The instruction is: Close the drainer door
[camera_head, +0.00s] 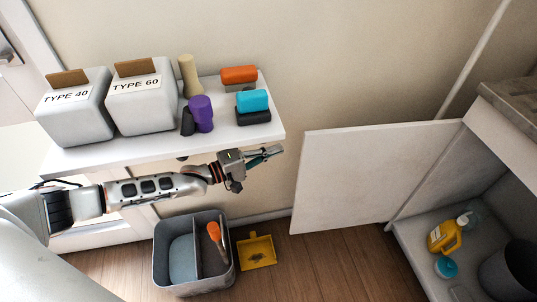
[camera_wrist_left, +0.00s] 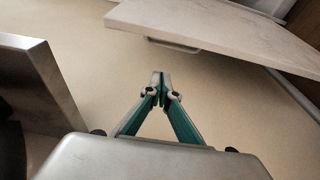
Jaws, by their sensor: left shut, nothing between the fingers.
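The drainer door (camera_head: 370,172) is a plain white panel. It stands wide open, swung out to the left from the low cabinet (camera_head: 410,250) on the right. My left gripper (camera_head: 279,151) is just left of the door's free edge, with a gap between them, in front of the white shelf's right end. It is shut and empty; its fingertips (camera_wrist_left: 161,78) meet in the left wrist view. A pale panel (camera_wrist_left: 215,28) with a small handle (camera_wrist_left: 173,45) shows ahead there, apart from the fingers; it looks like the door. My right gripper is not in view.
The white shelf (camera_head: 110,158) holds two grey bins, colored blocks and cylinders. A grey caddy (camera_head: 208,286) and yellow dustpan (camera_head: 256,252) are on the floor below. A yellow bottle (camera_head: 444,237) and dark bin (camera_head: 510,272) stand inside the cabinet. Floor before the door is clear.

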